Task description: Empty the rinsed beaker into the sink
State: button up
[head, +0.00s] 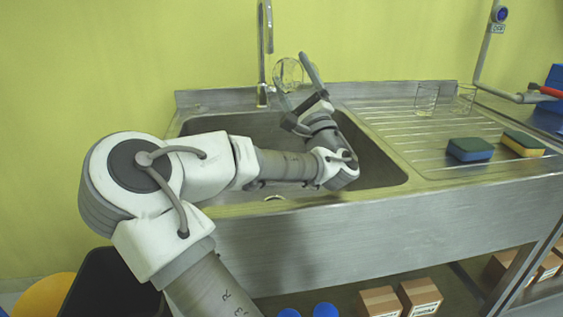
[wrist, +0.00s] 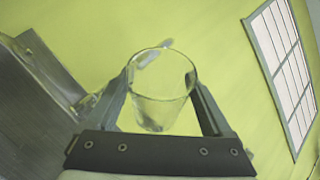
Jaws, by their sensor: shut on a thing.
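A clear glass beaker (head: 287,74) is between the fingers of my gripper (head: 298,80), above the back of the sink near the tap. In the wrist view the beaker (wrist: 162,92) sits between both fingers of my gripper (wrist: 163,98), which are shut on it. Its round rim faces up in the wrist view. In the head view it looks tilted, but its exact angle is hard to tell. I cannot make out any liquid in it. The steel sink (head: 232,125) lies below, its basin partly hidden by my arm.
The tap (head: 262,50) rises just left of the beaker. Two clear glasses (head: 427,97) stand on the ribbed drainboard (head: 400,125). Sponges (head: 470,149) lie near its front edge. Cardboard boxes (head: 380,301) are below the sink. The wrist view shows a window (wrist: 285,62).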

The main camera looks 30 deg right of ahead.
jog(key=shift+s+a+r+n+t+y, duration=0.15)
jog(key=shift+a+r+n+t+y, duration=0.1)
jog(key=shift+r+n+y, duration=0.45)
jog(key=shift+s+a+r+n+t+y, duration=0.1)
jog(key=shift+r+n+t+y, duration=0.25)
jog(key=shift+n+y, duration=0.55)
jog(key=shift+a+r+n+y, duration=0.1)
jog(key=shift+n+y, duration=0.3)
jog(key=shift+n, duration=0.3)
jog(key=shift+n+y, duration=0.3)
jog(key=shift+w+d+n+y, duration=0.2)
jog(key=shift+d+n+y, duration=0.3)
jog(key=shift+n+y, duration=0.35)
jog(key=shift+s+f+n+y, duration=0.1)
jog(key=shift+f+n+y, duration=0.1)
jog(key=shift+n+y, duration=0.45)
jog(key=shift+f+n+y, duration=0.15)
jog(key=shift+n+y, duration=0.45)
jog(key=shift+a+f+n+y, duration=0.15)
jog(key=shift+n+y, duration=0.55)
